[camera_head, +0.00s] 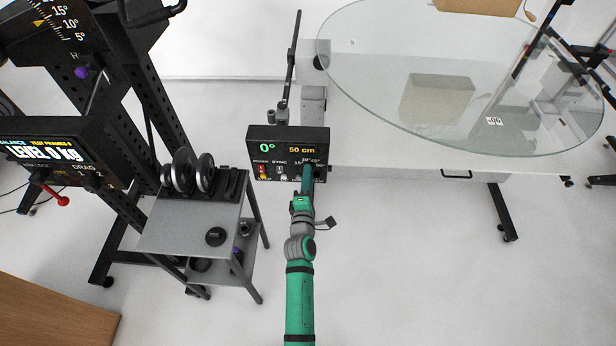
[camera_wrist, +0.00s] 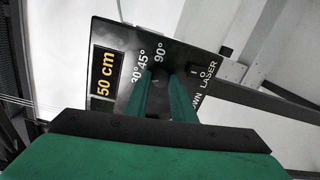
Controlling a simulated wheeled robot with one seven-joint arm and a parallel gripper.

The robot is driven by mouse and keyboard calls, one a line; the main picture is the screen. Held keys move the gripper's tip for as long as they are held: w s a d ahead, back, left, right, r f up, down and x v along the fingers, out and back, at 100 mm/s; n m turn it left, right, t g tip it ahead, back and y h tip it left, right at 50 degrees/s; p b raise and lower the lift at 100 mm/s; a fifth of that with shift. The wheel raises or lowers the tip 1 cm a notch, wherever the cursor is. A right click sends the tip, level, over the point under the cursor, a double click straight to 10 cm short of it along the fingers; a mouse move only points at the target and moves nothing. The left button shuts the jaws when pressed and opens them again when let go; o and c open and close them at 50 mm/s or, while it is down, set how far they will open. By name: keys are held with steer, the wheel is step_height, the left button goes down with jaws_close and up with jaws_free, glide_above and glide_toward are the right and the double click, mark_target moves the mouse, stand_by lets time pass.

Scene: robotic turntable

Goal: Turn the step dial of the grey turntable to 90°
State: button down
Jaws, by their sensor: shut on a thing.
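The turntable's black control box (camera_head: 262,142) stands in the middle of the head view. It shows a green 0° and a yellow 50 cm. The step dial is between my fingers and mostly hidden; its scale marks 30°, 45° and 90° show around it in the wrist view, on the panel (camera_wrist: 115,65). My green gripper (camera_head: 307,178) reaches the lower right of the box. In the wrist view its two fingers (camera_wrist: 165,85) are shut on the dial. The dial's pointer is hidden, so I cannot tell its setting.
A round glass plate (camera_head: 400,125) lies at the right over a grey table. Open floor lies at the lower right.

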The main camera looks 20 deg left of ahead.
steer(key=m+y, duration=0.1)
steer(key=m, duration=1.7)
steer(key=shift+d+m, duration=0.15)
steer(key=shift+m, duration=0.25)
stand_by(0.4)
steer(key=c, duration=1.5)
jaws_free()
steer(key=v, duration=1)
steer(key=shift+s+d+r, duration=0.15)
steer(key=shift+s, duration=0.25)
